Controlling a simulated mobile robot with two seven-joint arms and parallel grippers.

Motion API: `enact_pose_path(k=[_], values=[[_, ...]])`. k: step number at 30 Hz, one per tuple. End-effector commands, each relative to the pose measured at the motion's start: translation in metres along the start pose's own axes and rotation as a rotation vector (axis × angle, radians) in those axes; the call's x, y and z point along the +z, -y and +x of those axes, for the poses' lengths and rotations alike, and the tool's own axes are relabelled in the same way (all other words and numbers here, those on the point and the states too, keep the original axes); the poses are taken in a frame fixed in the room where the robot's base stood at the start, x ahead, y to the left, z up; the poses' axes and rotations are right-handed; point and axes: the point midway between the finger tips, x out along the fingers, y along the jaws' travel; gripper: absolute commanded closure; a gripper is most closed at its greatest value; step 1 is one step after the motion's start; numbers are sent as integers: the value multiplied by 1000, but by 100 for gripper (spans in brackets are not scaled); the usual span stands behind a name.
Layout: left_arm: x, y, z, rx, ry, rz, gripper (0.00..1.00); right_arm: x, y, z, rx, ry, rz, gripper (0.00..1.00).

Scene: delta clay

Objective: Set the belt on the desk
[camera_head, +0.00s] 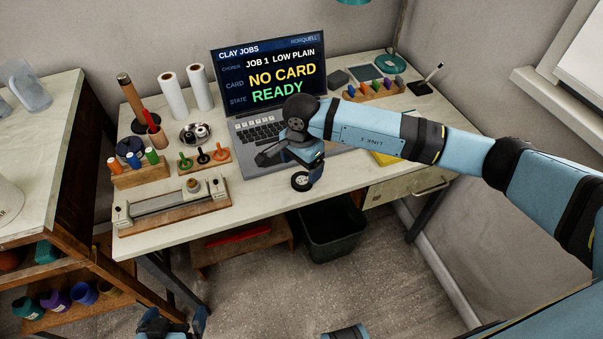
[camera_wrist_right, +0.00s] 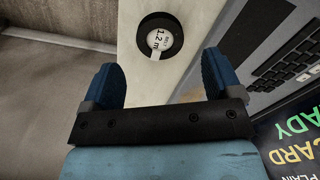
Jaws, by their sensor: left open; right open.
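The belt (camera_head: 301,181) is a small black coil with a pale centre. It appears to lie on the desk (camera_head: 262,198), close to the front edge in front of the laptop. In the right wrist view the coil (camera_wrist_right: 175,37) shows its white label reading "1.2 m". My right gripper (camera_head: 309,168) is open and points down near the belt. In its wrist view the two blue fingers (camera_wrist_right: 160,75) are spread, with the belt just beyond them and nothing between them. My left gripper (camera_head: 172,324) is open and empty, low at the bottom edge, away from the desk.
A laptop (camera_head: 262,131) stands open behind the belt. A long clamp fixture (camera_head: 172,204), a tool rack (camera_head: 204,157) and a spool holder (camera_head: 140,175) fill the desk's left side. A dark bin (camera_head: 333,238) stands below the front edge. The front strip of the desk is mostly clear.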

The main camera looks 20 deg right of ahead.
Motion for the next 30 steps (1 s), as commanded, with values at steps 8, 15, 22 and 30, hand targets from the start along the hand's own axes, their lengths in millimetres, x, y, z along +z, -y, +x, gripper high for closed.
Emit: enact_pose_path(k=[8, 15, 22, 30], values=[[-1, 0, -1, -1, 2, -3, 0, 0, 0, -54, -1, -1, 0, 15], [0, 0, 0, -1, 3, -4, 0, 22, -3, -60, -5, 92, 12, 15], [0, 0, 0, -2, 3, -4, 0, 168, -29, -51, 12, 822, 250, 15], [0, 1, 0, -2, 4, -4, 0, 228, -39, -123, 311, 1838, 995, 15]])
